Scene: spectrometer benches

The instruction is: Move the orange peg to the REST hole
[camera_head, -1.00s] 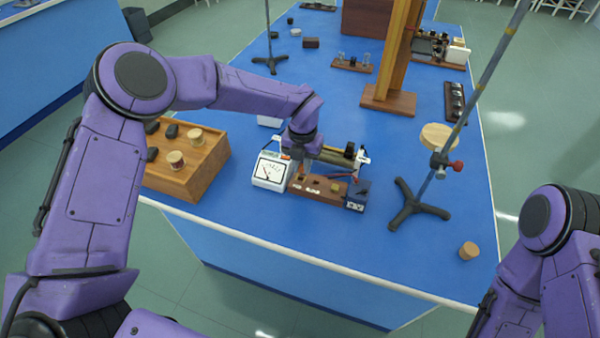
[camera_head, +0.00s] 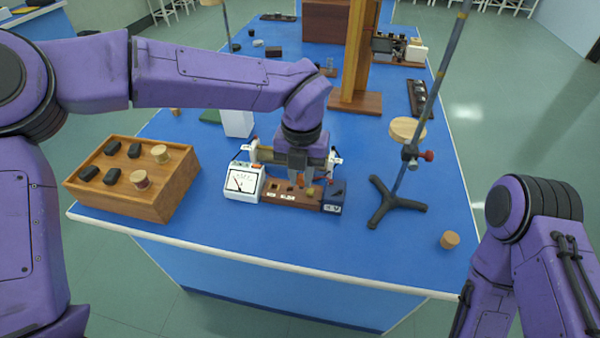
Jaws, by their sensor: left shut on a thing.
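My left gripper (camera_head: 300,181) points down at the brown wooden peg board, right of its middle, and is shut on the orange peg (camera_head: 301,182). Only a small orange bit of the peg shows between the fingers. Whether its lower end is in a hole or just above the board cannot be told. The brown board (camera_head: 278,198) has dark square holes and small white labels along its front, too small to read surely. A yellowish piece (camera_head: 310,191) shows on the board just right of the gripper. My right gripper is out of view.
A white meter (camera_head: 243,183) stands at the board's left end and a dark blue box (camera_head: 334,196) at its right. A brass tube lies behind. A wooden box (camera_head: 160,198) with knobs is left; a stand (camera_head: 378,205) is right. Blue bench is clear in front.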

